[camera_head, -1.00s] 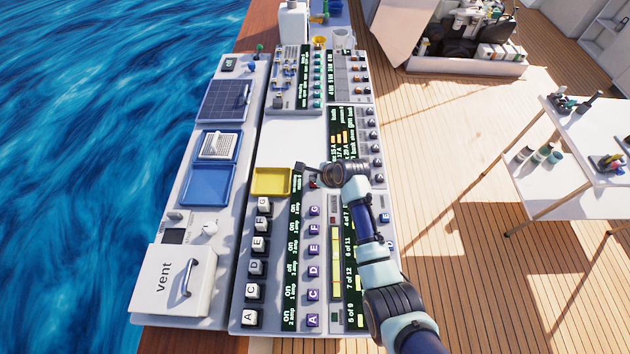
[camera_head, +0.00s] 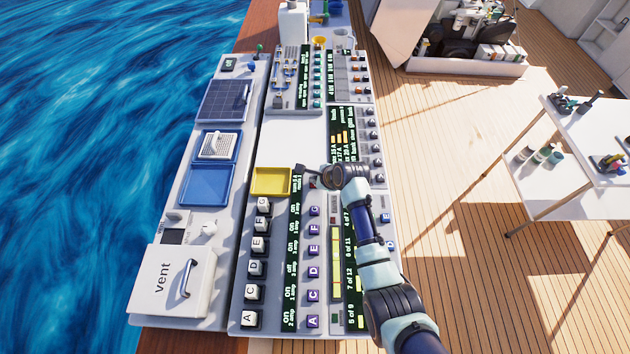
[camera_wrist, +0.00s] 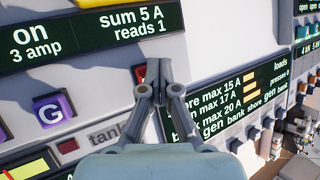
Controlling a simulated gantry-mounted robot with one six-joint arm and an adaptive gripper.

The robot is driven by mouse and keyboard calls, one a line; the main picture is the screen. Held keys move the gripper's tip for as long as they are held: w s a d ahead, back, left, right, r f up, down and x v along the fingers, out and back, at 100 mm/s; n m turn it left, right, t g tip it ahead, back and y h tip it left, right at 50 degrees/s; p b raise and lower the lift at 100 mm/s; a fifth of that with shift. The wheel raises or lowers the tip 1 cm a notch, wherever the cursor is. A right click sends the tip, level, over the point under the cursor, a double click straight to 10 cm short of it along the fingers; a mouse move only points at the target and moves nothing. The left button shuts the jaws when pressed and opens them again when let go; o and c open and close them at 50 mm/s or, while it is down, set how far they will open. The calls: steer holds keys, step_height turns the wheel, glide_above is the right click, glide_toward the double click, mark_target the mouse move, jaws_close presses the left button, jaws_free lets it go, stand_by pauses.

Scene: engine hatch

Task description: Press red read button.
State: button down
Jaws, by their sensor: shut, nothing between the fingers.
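A red button (camera_wrist: 140,72) shows in the wrist view, beside and partly behind my gripper's fingertips, on the pale panel. My gripper (camera_wrist: 153,66) is shut and empty, with its tips together at the button. Whether they touch it or hover just above it cannot be told. The display (camera_wrist: 110,20) beside it reads "sum 5 A" and "reads 1".
A purple G key (camera_wrist: 52,109) and a smaller dark red piece (camera_wrist: 68,146) lie left of my gripper in the wrist view. A yellow tray (camera_head: 271,181) is left of my wrist.

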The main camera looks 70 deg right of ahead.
stand_by(0.3)
steer(key=shift+r+p, duration=1.2)
steer(key=shift+p, duration=0.15)
step_height(320, 180, up, 5)
steer(key=p, duration=0.5)
